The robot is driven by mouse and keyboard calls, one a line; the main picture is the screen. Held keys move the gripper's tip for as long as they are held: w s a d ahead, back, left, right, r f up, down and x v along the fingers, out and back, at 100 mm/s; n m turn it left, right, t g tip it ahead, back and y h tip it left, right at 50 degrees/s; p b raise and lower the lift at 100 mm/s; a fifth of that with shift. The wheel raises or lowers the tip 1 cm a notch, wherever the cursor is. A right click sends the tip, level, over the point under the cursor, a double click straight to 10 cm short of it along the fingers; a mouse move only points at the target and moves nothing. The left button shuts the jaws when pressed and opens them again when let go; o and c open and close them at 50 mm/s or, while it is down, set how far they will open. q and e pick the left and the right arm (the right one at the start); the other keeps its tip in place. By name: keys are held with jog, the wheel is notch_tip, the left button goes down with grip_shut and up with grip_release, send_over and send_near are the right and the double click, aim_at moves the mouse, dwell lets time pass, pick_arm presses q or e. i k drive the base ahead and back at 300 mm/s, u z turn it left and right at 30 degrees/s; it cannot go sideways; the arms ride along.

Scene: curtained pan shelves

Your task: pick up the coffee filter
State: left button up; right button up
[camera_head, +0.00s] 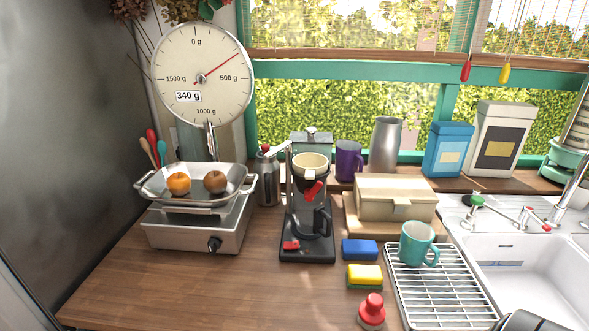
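The coffee filter (311,161) is a cream, round-rimmed cup shape seated in the top of the black coffee maker (307,247). A dark filter holder with a red handle (312,191) sits right under it, and a dark jug (322,220) stands below that on the base. The filter's lower part is hidden inside the holder. Neither of my grippers can be made out in the head view.
A scale with a tray (160,199) of two fruits stands left of the coffee maker. The front-left counter (200,290) is clear. A dark, cut-off object at bottom right is unclear.

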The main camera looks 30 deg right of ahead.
aim_at(310, 166)
jog(key=u, duration=0.15)
jog(key=k, duration=0.9)
jog(key=z, duration=0.85)
jog(key=k, duration=0.5)
jog(key=z, duration=1.35)
jog(key=i, duration=1.05)
jog(key=u, duration=0.6)
